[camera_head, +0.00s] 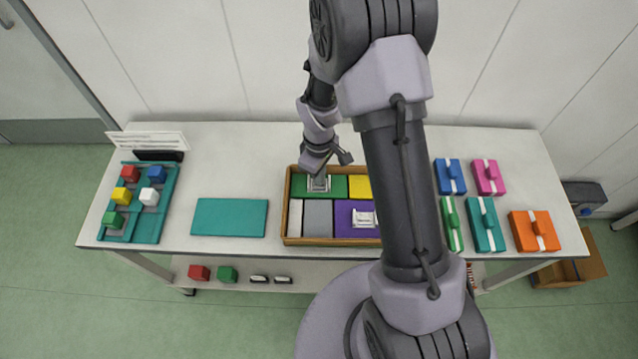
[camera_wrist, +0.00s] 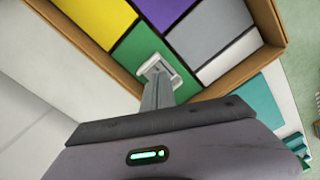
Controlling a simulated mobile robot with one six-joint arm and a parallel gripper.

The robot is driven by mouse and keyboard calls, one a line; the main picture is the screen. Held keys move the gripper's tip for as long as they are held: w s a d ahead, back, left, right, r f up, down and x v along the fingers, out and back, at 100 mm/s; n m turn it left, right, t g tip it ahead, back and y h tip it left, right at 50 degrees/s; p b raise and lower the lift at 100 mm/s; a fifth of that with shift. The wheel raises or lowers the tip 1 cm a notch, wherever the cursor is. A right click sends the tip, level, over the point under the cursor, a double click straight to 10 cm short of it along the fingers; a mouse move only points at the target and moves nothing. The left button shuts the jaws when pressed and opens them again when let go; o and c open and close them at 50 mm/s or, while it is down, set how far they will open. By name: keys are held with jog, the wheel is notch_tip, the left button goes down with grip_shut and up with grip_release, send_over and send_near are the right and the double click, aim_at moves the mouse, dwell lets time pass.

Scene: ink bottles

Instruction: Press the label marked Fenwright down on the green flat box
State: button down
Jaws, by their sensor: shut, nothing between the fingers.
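The green flat box (camera_head: 350,187) lies in the back left of a wooden tray (camera_head: 292,241); it also shows in the wrist view (camera_wrist: 127,55). A small pale label (camera_head: 324,189) lies on it, also in the wrist view (camera_wrist: 152,62); its writing is too small to read. My gripper (camera_head: 318,181) is shut and empty, pointing down over this label. In the wrist view its fingertips (camera_wrist: 157,78) overlap the label and partly hide it. I cannot tell whether they touch. Another pale label (camera_head: 363,221) lies on the purple box (camera_head: 345,228); its name is unreadable.
The tray also holds yellow (camera_head: 359,187), grey (camera_head: 318,217) and white (camera_head: 294,217) boxes. A teal mat (camera_head: 229,218) and a teal rack (camera_head: 146,231) with coloured cubes stand left. Several strapped boxes, one orange (camera_head: 523,232), stand right. My arm hides the table's middle right.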

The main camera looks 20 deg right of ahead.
jog(key=shift+f+b, duration=0.7)
jog(key=shift+f, duration=0.15)
dwell(0.7)
notch_tip(320, 180, up, 7)
jog(key=p, duration=0.5)
